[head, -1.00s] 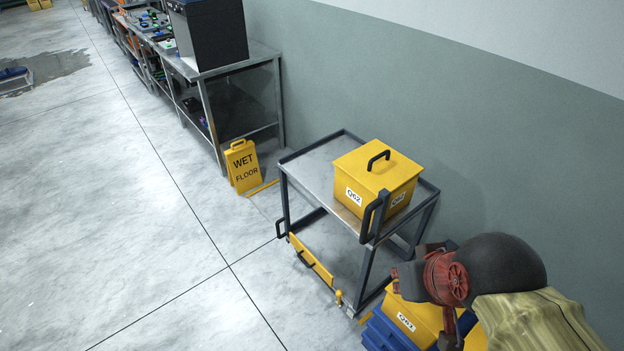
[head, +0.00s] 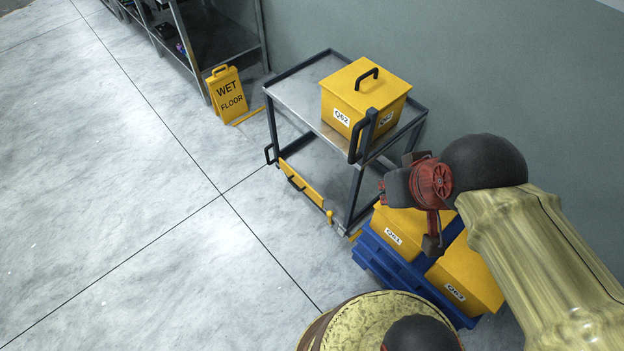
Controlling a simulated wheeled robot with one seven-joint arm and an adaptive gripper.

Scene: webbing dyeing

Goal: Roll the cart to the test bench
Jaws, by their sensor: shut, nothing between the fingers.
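The cart (head: 297,88) is a dark-framed, two-shelf metal trolley standing near the wall in the head view. It has a black upright handle (head: 362,137) at its near right corner. A yellow box labelled Q62 (head: 350,104) sits on its top shelf. A yellow bar with a black handle (head: 300,185) runs along its lower left side. A metal bench (head: 225,45) shows in part at the top left, its top mostly cut off. My gripper (head: 432,245) is shut and empty, low and to the right of the cart, apart from its handle.
A yellow wet floor sign (head: 228,97) stands between cart and bench, with a yellow strip on the floor beside it. A blue crate (head: 385,262) with yellow boxes Q61 (head: 392,232) and Q63 (head: 465,280) stands close to the cart's near right side. The floor at left is clear.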

